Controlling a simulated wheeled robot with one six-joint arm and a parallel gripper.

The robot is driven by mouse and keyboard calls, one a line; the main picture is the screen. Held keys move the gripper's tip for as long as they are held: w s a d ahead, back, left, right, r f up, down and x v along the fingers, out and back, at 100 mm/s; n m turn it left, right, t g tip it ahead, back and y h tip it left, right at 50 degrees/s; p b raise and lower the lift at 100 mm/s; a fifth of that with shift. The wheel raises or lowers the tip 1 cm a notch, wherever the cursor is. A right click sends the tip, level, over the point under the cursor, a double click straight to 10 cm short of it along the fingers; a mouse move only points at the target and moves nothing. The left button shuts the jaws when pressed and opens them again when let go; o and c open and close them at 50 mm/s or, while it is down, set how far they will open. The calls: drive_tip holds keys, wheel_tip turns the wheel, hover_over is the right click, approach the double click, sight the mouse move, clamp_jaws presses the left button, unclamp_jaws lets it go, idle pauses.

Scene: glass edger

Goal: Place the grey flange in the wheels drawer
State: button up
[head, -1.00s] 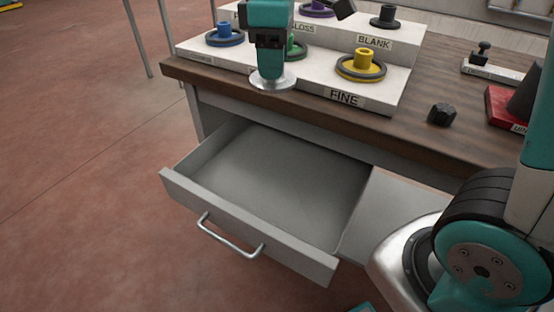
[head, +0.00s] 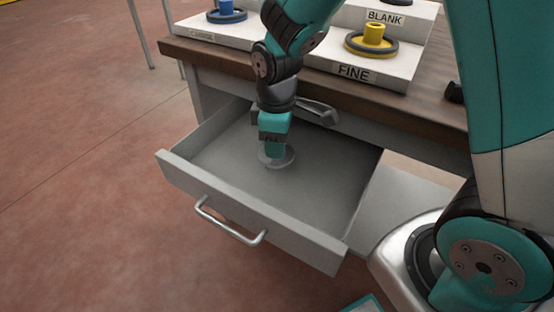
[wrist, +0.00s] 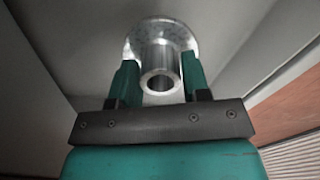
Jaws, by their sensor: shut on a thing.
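The grey flange (head: 277,160) is a metal disc with a hollow hub. In the wrist view the flange (wrist: 161,38) has its hub between my two green fingers. My gripper (head: 274,148) points down inside the open drawer (head: 330,180) and is shut on the hub. The disc is at or just above the drawer floor; I cannot tell whether it touches. The drawer is grey, pulled out, and shows nothing else inside. My fingers hide part of the hub in the head view.
Above the drawer, the wooden bench (head: 420,105) carries a white stepped rack with a yellow wheel (head: 372,40) at the FINE label and a blue wheel (head: 226,12). The drawer's front wall and handle (head: 230,228) stand toward me. Bare floor lies left.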

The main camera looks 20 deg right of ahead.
sight(277, 170)
drive_tip(key=shift+f+b, duration=0.45)
drive_tip(key=shift+f, duration=1.9)
drive_tip(key=shift+f, duration=0.15)
drive_tip(key=o, duration=1.1)
drive_tip(key=shift+o, duration=0.2)
wheel_tip(277, 170, up, 12)
drive_tip(key=p, duration=0.3)
drive_tip(key=s+a+r+m+y, duration=0.2)
drive_tip(key=s+r, duration=0.2)
drive_tip(key=s, duration=0.5)
drive_tip(key=s+a+r+m+y, duration=0.2)
drive_tip(key=s+r, duration=0.3)
drive_tip(key=s, duration=0.4)
drive_tip(key=shift+s+a, duration=0.15)
drive_tip(key=shift+a, duration=0.4)
